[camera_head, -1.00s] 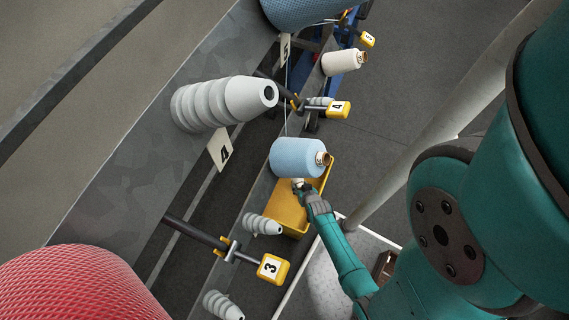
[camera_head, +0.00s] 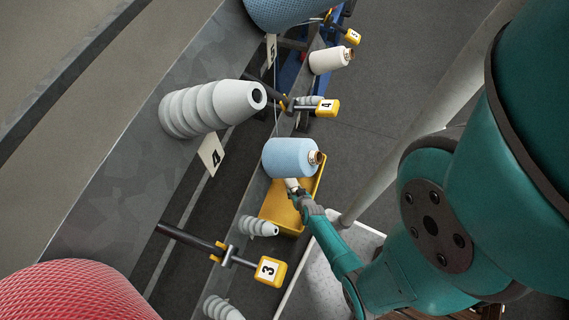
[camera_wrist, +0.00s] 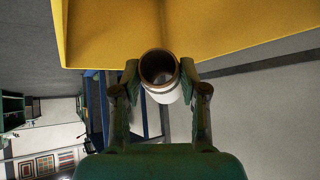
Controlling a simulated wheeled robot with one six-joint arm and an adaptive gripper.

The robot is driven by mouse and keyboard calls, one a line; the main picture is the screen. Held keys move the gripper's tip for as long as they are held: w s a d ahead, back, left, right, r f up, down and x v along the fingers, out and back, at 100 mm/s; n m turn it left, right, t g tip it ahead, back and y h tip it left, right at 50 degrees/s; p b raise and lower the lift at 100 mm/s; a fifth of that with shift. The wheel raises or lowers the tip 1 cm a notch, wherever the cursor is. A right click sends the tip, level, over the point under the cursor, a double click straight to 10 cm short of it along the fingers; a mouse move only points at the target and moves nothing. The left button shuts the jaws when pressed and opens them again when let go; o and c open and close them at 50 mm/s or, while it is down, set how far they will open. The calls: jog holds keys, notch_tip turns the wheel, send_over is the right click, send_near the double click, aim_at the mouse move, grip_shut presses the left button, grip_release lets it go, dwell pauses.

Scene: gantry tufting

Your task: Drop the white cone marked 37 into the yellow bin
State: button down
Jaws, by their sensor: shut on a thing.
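My gripper (camera_wrist: 160,95) is shut on a white cone (camera_wrist: 160,76) with a dark open end, seen in the wrist view; no number on it can be read. The yellow bin (camera_wrist: 95,30) fills the top of that view, just beyond the cone. In the head view the yellow bin (camera_head: 280,214) sits at the middle, partly behind a blue yarn cone (camera_head: 288,158). My gripper (camera_head: 303,198) is at the bin's right side there, with a small part of the white cone (camera_head: 291,184) showing by the blue cone. I cannot tell whether the cone is inside the bin's rim.
Yellow-ended posts marked 3 (camera_head: 267,270) and 4 (camera_head: 327,107) stick out beside the bin. A cream cone (camera_head: 328,61), grey ribbed tensioners (camera_head: 210,106) and a red cone (camera_head: 70,292) line the metal frame. Open floor lies to the right.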

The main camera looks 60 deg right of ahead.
jog(key=c, duration=0.5)
grip_release()
jog(key=shift+c, duration=0.2)
jog(key=v, duration=1.2)
jog(key=shift+a, duration=0.1)
